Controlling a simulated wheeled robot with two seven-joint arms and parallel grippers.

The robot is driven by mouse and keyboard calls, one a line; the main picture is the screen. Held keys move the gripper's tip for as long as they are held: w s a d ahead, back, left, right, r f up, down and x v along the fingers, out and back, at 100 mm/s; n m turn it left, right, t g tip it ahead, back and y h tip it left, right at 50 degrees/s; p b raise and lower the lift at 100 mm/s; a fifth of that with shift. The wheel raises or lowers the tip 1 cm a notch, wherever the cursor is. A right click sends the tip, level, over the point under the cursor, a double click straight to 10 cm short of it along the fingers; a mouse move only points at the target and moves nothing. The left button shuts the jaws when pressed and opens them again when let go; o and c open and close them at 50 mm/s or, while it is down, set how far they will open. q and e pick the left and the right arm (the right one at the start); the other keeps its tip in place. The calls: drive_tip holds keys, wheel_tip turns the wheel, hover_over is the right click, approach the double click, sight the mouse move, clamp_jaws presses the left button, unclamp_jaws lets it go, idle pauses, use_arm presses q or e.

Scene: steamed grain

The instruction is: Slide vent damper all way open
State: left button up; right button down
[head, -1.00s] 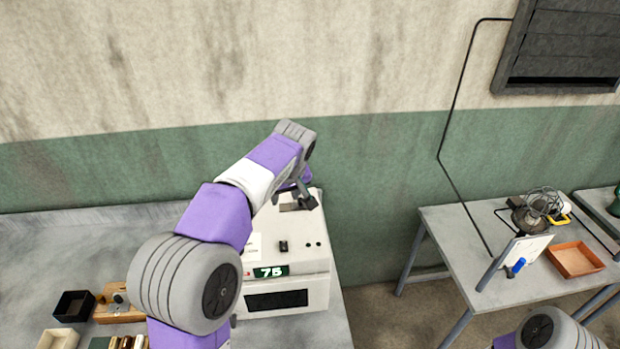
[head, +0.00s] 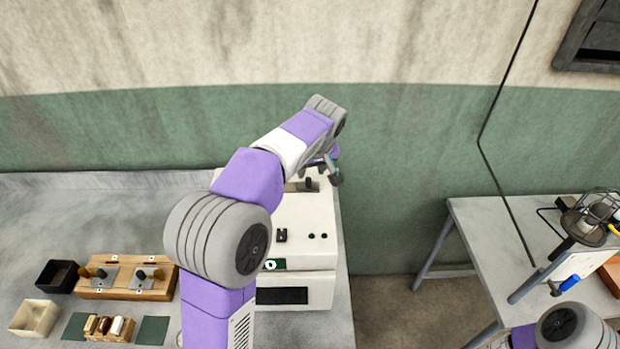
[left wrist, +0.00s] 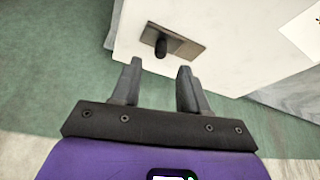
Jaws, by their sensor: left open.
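The vent damper is a black knob (head: 308,183) on a metal plate (head: 294,187), on top of a white machine (head: 306,218). In the left wrist view the knob (left wrist: 161,47) stands in the plate (left wrist: 186,46), nearer the plate's left end. My left gripper (head: 326,172) is at the machine's back right, beside the knob. In the left wrist view its open fingers (left wrist: 160,68) have nothing between them; the knob appears beyond the tips, apart from them. My arm hides part of the machine's left side. My right gripper is out of view.
A green display (head: 275,265), partly hidden by my arm, is on the machine's front. A wooden block with knobs (head: 125,277), a black box (head: 58,276) and a cream box (head: 34,318) lie to the left. A gap separates the bench from the right table (head: 480,228).

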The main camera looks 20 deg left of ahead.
sight(308, 179)
use_arm(q)
drive_tip(key=x, duration=0.5)
drive_tip(key=shift+f, duration=0.2)
clamp_jaws()
